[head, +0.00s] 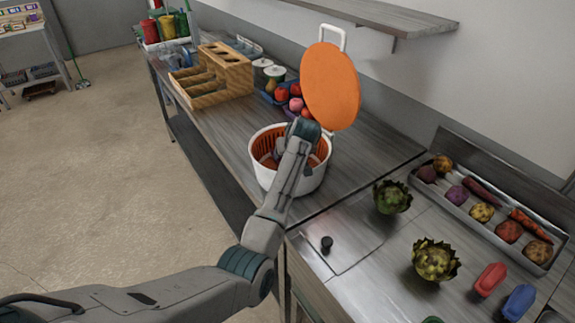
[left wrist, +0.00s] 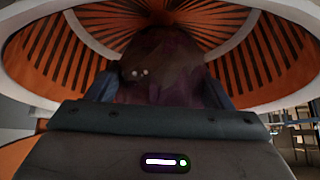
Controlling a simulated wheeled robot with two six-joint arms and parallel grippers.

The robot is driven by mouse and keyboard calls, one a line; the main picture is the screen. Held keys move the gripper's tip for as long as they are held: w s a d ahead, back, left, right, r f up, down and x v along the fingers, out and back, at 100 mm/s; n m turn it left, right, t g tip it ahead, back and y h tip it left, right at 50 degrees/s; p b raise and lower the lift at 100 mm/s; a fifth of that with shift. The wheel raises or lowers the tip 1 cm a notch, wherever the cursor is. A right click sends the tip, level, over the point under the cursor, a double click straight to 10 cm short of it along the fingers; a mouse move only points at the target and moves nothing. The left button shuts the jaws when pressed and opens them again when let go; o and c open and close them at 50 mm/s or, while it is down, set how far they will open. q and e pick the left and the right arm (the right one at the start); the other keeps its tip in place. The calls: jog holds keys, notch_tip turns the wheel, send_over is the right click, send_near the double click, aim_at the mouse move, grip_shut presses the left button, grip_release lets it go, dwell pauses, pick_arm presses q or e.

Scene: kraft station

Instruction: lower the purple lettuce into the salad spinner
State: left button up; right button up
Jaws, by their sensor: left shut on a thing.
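The salad spinner (head: 318,178) is a white tub with an orange slotted basket, standing on the counter. Its round orange lid (head: 331,86) is raised behind it. My left gripper reaches down into the spinner's opening; in the head view my arm hides its fingers. In the left wrist view my left gripper (left wrist: 160,100) is shut on the dark purple lettuce (left wrist: 165,65), with the orange basket wall (left wrist: 255,55) around it. I cannot tell whether the lettuce touches the basket floor. My right gripper is not in view.
A tray (head: 455,210) of vegetables lies at the right, with two artichokes (head: 393,197) (head: 436,260) in front of it. A wooden rack (head: 215,75) and a bin of red produce (head: 285,95) stand behind the spinner. A shelf (head: 380,14) hangs above.

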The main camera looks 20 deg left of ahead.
pick_arm(q)
jog(key=o, duration=1.1)
